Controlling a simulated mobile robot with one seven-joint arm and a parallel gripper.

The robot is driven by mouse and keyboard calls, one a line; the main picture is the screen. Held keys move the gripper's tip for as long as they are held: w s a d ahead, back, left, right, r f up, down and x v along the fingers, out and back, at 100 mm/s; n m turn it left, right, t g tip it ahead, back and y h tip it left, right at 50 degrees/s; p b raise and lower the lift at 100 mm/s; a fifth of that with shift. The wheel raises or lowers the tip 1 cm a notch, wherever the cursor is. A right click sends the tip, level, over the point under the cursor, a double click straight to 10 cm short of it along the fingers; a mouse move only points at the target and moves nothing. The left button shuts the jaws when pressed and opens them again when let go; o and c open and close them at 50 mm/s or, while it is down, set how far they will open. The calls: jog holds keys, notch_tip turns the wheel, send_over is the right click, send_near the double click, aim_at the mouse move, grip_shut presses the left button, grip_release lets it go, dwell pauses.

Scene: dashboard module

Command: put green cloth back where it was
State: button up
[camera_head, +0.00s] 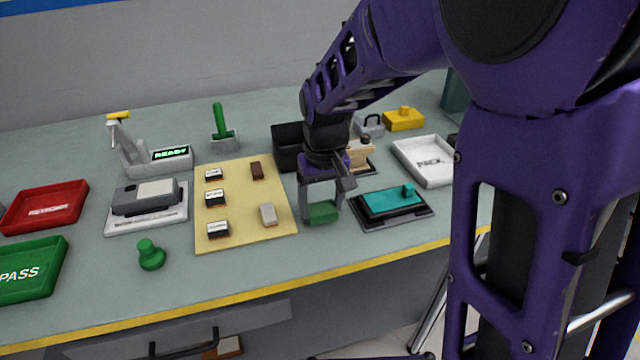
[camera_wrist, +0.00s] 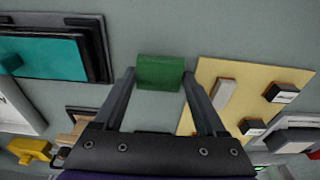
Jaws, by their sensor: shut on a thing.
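The green cloth (camera_head: 322,213) is a small folded green block between the fingers of my gripper (camera_head: 322,212). In the wrist view the green cloth (camera_wrist: 160,72) sits at the fingertips of my gripper (camera_wrist: 160,77), which is shut on it. In the head view it is just right of the tan board (camera_head: 245,235) and left of the teal block on its dark base (camera_head: 392,203). I cannot tell whether the cloth touches the table or is slightly above it.
The tan board carries several labelled blocks, a brown block (camera_head: 257,170) and a pale block (camera_head: 268,213). A white tray (camera_head: 428,168) stands right, and a dark bin (camera_head: 287,150) stands behind my gripper. A green knob (camera_head: 151,255) stands left. The table's yellow front edge is close.

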aim_at(324, 213)
jog(key=shift+f, duration=0.6)
jog(key=shift+f, duration=0.25)
jog(key=o, duration=1.2)
jog(key=shift+r, duration=0.1)
jog(key=shift+o, duration=0.2)
notch_tip(324, 213, up, 12)
jog(key=s+p, duration=0.1)
jog(key=p, duration=0.1)
jog(key=shift+s+d+r, duration=0.15)
jog(key=shift+s+d, duration=0.05)
jog(key=shift+d, duration=0.05)
jog(key=shift+w, duration=0.1)
